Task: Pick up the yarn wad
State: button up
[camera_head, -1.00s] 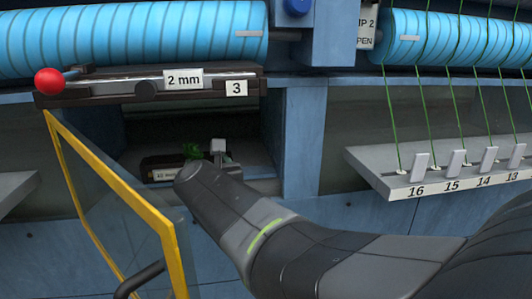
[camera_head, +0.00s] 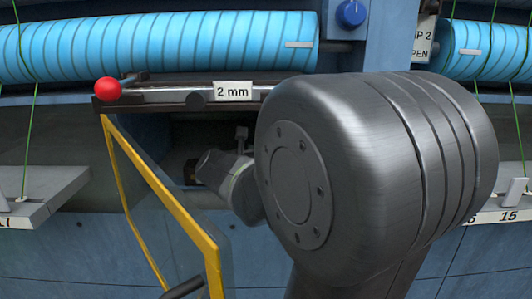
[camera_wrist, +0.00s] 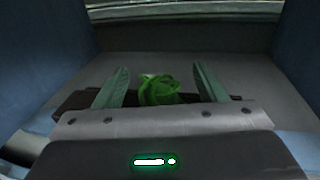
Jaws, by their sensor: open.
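The yarn wad (camera_wrist: 158,90) is a tangled green bundle in the wrist view. It lies in the recess below the machine's dark rail, by a dark bar (camera_wrist: 75,101). My gripper (camera_wrist: 158,76) is open, with one finger to each side of the wad in the picture. I cannot tell whether the fingers touch it. In the head view my arm hides the wad and most of the recess.
The recess has blue side walls (camera_wrist: 45,50) close on both sides. A yellow-framed clear door (camera_head: 165,190) stands open at its left. A rail with a red knob (camera_head: 108,89) and a "2 mm" label (camera_head: 233,91) runs above the opening.

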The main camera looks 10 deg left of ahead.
jog(key=shift+w+a, duration=0.25)
jog(key=shift+w, duration=0.4)
jog(key=c, duration=1.1)
jog(key=shift+r, duration=0.1)
